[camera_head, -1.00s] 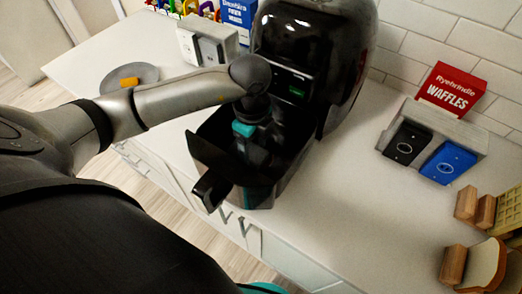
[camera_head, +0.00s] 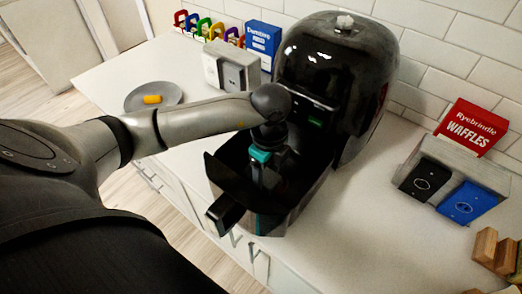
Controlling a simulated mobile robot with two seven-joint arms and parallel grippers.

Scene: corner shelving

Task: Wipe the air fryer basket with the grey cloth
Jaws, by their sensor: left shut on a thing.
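The black air fryer (camera_head: 340,65) stands on the white counter with its basket (camera_head: 306,195) pulled out toward me, handle (camera_head: 226,213) at the front. My left arm comes in from the left and its gripper (camera_head: 262,178) points down inside the basket, with a teal band above the fingers. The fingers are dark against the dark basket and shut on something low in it. The grey cloth cannot be made out clearly; the gripper and basket walls hide what is held, which fits the cloth. My right gripper is out of view.
A grey plate (camera_head: 172,97) with a yellow-orange item (camera_head: 152,99) lies left on the counter. A grey-white holder (camera_head: 232,70) and a blue box (camera_head: 262,42) stand behind. At right are a red waffles box (camera_head: 472,127), a holder (camera_head: 455,160) and wooden blocks (camera_head: 493,250).

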